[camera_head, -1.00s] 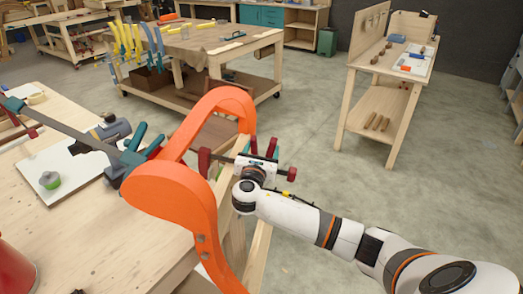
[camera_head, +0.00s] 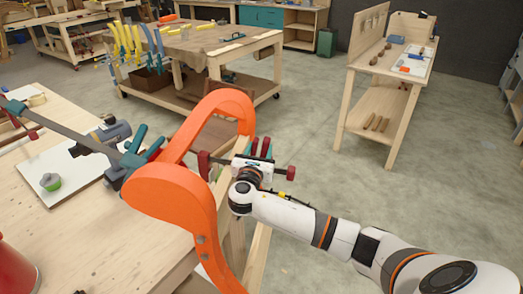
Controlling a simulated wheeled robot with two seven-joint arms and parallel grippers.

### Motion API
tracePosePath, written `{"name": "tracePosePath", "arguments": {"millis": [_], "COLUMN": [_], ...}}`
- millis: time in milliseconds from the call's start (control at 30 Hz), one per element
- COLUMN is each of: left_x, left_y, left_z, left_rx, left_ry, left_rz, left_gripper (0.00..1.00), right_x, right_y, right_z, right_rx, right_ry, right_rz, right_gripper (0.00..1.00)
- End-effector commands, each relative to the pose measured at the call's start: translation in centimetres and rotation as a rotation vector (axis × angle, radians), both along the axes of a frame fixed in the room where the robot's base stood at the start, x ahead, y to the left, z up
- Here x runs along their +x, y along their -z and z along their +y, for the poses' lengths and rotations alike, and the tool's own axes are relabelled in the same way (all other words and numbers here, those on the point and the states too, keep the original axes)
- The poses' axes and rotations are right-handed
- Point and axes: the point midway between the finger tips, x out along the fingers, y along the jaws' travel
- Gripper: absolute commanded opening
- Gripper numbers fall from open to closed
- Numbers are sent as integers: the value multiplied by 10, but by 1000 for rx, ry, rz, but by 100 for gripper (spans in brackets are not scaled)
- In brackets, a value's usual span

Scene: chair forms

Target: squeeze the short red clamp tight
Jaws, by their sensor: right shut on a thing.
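The short red clamp shows as dark red parts beside the orange curved chair form (camera_head: 185,200), with a red pad (camera_head: 204,164) on the left and a red knob (camera_head: 291,172) on the right. My right gripper (camera_head: 262,154) is at the clamp, behind the form's right side, and is shut on its red handles (camera_head: 266,147). The form and my gripper hide much of the clamp. A long clamp with a dark bar (camera_head: 60,128) and teal jaws reaches the form from the left. My left gripper is not in view.
A red object (camera_head: 15,270) stands at the bottom left corner. A second table (camera_head: 240,45) and a shelf bench (camera_head: 385,75) stand farther back. Floor between them is clear.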

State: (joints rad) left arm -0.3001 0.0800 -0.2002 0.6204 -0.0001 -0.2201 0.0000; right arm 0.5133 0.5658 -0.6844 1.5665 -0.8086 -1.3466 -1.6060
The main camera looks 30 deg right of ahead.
Motion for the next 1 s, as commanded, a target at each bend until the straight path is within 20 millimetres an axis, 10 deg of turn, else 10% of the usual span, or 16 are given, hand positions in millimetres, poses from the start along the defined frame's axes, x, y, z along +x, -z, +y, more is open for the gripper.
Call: {"name": "tracePosePath", "arguments": {"millis": [467,500,600,1000], "left_x": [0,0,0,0], "left_y": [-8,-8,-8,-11], "left_z": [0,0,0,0], "left_rx": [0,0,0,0], "left_ry": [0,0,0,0], "left_rz": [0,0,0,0], "left_gripper": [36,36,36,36], "right_x": [4,4,4,11], "right_y": [0,1,0,-4], "right_z": [14,14,14,19], "right_rx": [-57,-57,-57,-57], "right_ry": [-5,-5,-4,0], "right_rz": [44,44,42,34], "right_gripper": [0,51,66,66]}}
